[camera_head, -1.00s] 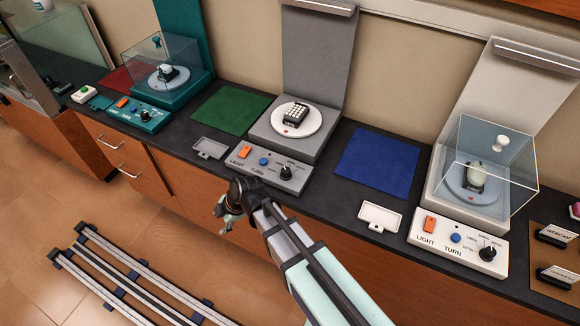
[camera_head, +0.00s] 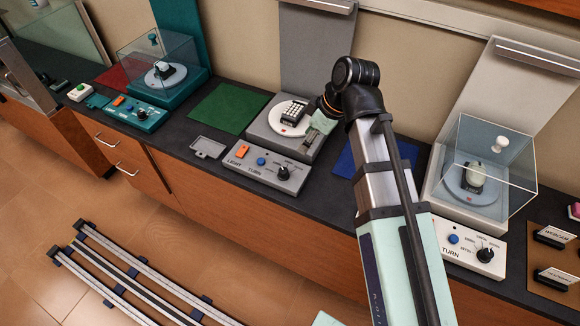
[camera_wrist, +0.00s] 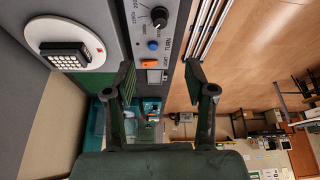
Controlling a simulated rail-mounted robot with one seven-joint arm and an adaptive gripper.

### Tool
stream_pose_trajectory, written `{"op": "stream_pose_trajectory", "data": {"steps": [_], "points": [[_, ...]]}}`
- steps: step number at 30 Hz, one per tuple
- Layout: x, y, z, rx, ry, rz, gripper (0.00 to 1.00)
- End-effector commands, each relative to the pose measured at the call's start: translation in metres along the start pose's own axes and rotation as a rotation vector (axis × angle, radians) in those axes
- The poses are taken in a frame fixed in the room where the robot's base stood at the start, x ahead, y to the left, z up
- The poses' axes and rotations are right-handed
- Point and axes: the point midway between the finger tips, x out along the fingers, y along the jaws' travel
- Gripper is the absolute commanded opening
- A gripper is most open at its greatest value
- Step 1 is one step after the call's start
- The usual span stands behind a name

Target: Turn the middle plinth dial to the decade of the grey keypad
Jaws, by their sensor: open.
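The middle plinth (camera_head: 258,130) is grey, with a white round turntable carrying the grey keypad (camera_head: 294,112), uncovered. The keypad also shows in the wrist view (camera_wrist: 65,56). On the plinth's front panel sit the black dial (camera_head: 283,173), a blue button (camera_head: 261,161) and an orange LIGHT switch (camera_head: 242,151). In the wrist view the dial (camera_wrist: 159,16) has decade labels around it, too small to read surely. My gripper (camera_head: 318,130) is above the plinth's right side, pointing down. In the wrist view my gripper (camera_wrist: 162,82) is open and empty, its fingers apart from the dial.
A teal plinth (camera_head: 180,97) with a clear cover stands left. A white plinth (camera_head: 435,205) with a clear cover stands right, partly behind my arm. Green (camera_head: 227,108) and blue (camera_head: 345,163) mats lie between them. A small grey tray (camera_head: 207,148) lies by the panel.

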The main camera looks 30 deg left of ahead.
Motion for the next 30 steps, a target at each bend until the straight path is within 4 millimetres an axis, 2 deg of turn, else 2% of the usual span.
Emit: {"op": "stream_pose_trajectory", "data": {"steps": [8,30], "points": [[0.028,-0.001,0.000,0.001,-0.002,-0.003,0.55],[0.144,0.000,0.000,-0.001,-0.001,-0.003,0.55]]}}
